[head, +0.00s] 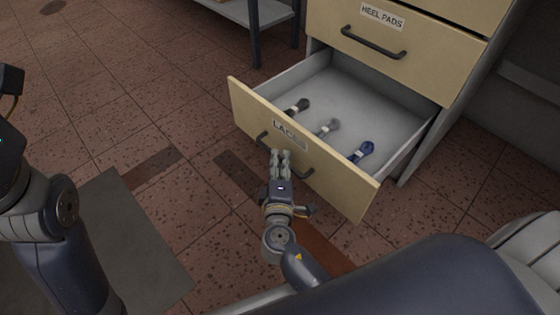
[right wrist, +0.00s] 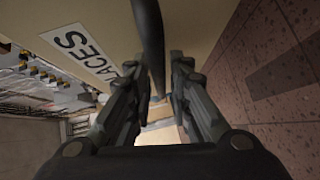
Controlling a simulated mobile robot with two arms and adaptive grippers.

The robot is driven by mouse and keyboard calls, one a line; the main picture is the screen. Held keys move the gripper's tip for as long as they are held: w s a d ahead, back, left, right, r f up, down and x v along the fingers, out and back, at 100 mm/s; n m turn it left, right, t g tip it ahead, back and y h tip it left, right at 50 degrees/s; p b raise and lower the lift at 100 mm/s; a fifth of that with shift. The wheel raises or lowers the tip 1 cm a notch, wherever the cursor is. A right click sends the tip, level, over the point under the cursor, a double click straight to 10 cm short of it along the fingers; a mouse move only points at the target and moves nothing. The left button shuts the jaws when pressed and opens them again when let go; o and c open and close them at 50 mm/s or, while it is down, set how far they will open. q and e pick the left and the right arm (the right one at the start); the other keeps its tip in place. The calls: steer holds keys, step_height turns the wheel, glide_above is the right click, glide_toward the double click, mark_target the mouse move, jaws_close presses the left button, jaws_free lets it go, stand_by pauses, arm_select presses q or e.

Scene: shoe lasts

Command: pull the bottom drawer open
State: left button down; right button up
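The bottom drawer (head: 325,179), labelled LACES, stands well out of the cabinet, and its inside shows. Its dark bar handle (head: 304,173) is on the front panel. My right gripper (head: 280,153) is at the middle of this handle, in front of the panel. In the right wrist view the handle (right wrist: 149,30) runs between the two fingers (right wrist: 157,65), which are closed in on it. The label (right wrist: 78,48) shows beside them. Part of the handle is hidden behind the fingers in the head view. My left arm is at the left edge; its gripper is not seen.
In the drawer lie a black lace bundle (head: 298,107), a grey one (head: 327,128) and a blue one (head: 361,152). The drawer above, labelled HEEL PADS (head: 382,17), is shut. A metal shelf (head: 262,12) stands behind left. Tiled floor left of the drawer is clear.

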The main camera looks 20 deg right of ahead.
stand_by(0.3)
steer(key=v, duration=1.2)
